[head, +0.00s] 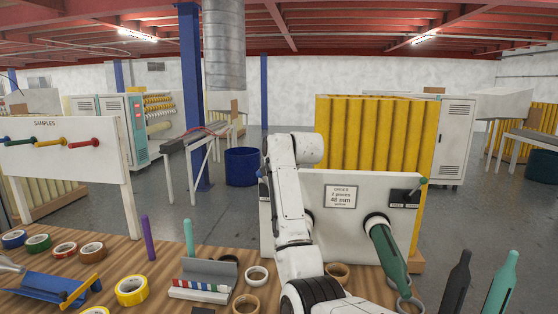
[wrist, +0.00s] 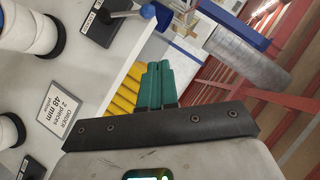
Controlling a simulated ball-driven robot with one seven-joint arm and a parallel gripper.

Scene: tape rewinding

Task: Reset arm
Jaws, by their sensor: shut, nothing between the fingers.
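My white arm (head: 292,205) rises at the centre of the head view, bent at the top, in front of the white machine panel (head: 345,240). My gripper (wrist: 155,68) shows in the wrist view, its green fingers shut together with nothing between them. I cannot make the fingers out in the head view. The panel carries an order sign (head: 340,196), which also shows in the wrist view (wrist: 60,112), reading 2 pieces, 48 mm, yellow. A dark green cylinder (head: 390,250) sticks out at the panel's right. The arm hides the panel's left part.
The wooden table (head: 130,250) holds several tape rolls, including a yellow one (head: 132,290), a grey stand (head: 205,280) and a blue dispenser (head: 45,287). Two bottle shapes, one dark (head: 457,285) and one teal (head: 502,284), stand at right. A blue-knobbed lever (wrist: 148,11) shows in the wrist view.

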